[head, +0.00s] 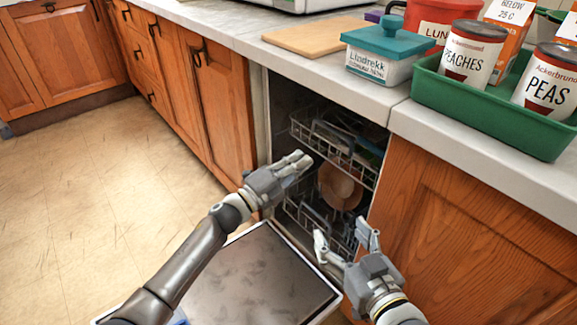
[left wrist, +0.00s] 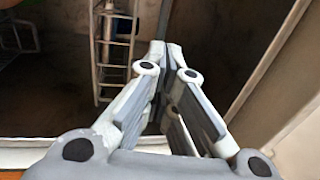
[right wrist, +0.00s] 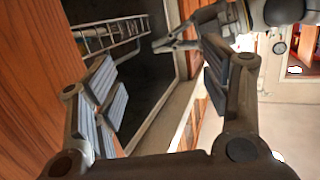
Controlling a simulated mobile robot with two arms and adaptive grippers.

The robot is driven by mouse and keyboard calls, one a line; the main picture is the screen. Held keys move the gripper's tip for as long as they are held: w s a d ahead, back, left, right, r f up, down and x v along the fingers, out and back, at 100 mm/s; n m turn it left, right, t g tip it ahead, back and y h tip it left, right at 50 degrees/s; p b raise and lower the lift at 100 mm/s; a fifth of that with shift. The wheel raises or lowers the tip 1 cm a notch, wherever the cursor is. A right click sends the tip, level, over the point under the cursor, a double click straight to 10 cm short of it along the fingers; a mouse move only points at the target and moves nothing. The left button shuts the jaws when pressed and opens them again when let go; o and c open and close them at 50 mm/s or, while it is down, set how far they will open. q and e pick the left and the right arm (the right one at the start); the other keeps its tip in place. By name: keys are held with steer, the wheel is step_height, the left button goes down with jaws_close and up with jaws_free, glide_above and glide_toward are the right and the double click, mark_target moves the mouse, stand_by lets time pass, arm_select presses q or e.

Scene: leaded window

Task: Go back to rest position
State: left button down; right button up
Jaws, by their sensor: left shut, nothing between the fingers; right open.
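My left gripper (head: 303,160) is shut and empty. It is in front of the left side of the dishwasher opening, near the upper rack (head: 335,148). In the left wrist view its fingers (left wrist: 165,48) meet at the tips. My right gripper (head: 345,240) is open and empty, lower down at the right side of the opening, above the lowered dishwasher door (head: 245,275). In the right wrist view its fingers (right wrist: 160,75) are spread wide, and my left gripper shows beyond them.
A round brown dish (head: 340,187) is inside the dishwasher. Wooden cabinets (head: 480,235) flank the opening. The counter above holds a cutting board (head: 318,35), a teal-lidded box (head: 385,50) and a green tray (head: 480,112) of cans. Open floor (head: 100,180) lies to the left.

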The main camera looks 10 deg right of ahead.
arm_select(q)
steer(key=shift+v, duration=1.7)
arm_select(e)
steer(key=shift+s+d+f+g+h, duration=0.15)
steer(key=shift+s+f+g, duration=0.15)
steer(key=shift+f, duration=0.3)
steer(key=shift+s+d+f+g+h, duration=0.1)
steer(key=shift+s+d+f+g, duration=0.05)
steer(key=shift+f+g, duration=0.35)
steer(key=shift+s+d+f+g+h, duration=0.15)
steer(key=shift+s+f+g, duration=0.15)
steer(key=shift+f, duration=0.35)
